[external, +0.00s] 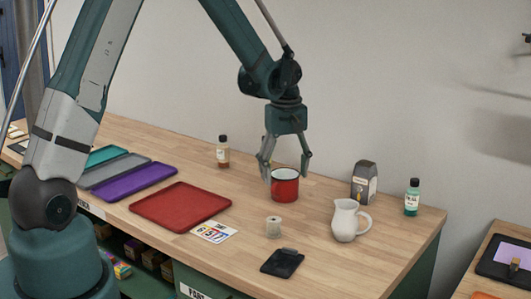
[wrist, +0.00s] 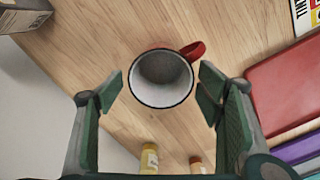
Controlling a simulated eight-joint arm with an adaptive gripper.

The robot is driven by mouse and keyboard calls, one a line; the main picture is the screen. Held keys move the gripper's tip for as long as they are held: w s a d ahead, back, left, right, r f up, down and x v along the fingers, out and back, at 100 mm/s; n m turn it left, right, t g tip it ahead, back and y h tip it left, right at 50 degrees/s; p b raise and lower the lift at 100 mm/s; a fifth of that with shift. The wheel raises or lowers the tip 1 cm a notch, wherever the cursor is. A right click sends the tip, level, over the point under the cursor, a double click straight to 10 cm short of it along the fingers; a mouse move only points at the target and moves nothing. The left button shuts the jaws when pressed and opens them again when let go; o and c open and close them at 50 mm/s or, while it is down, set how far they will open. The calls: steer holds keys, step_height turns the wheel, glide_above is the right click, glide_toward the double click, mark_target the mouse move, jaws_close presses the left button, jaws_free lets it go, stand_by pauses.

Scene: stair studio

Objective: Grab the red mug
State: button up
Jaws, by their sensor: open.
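The red mug (external: 285,187) stands upright on the wooden table in the external view. It has a dark rim and a pale inside. In the wrist view the red mug (wrist: 160,79) is seen from above, with its handle pointing up and right. My gripper (external: 287,170) is open above and around the mug's top. In the wrist view my gripper (wrist: 156,93) has one finger on each side of the mug, with visible gaps on both sides. Whether the fingertips are below the rim is hard to tell.
A white pitcher (external: 345,221), a dark carton (external: 364,183) and a green bottle (external: 412,199) stand to the right. A brown bottle (external: 223,152) stands behind left. A red tray (external: 180,207), a spool (external: 273,227) and a dark flat item (external: 282,263) lie nearer the front.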

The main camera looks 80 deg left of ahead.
mark_target(285, 184)
steer(key=shift+f, duration=2.05)
steer(key=c, duration=1)
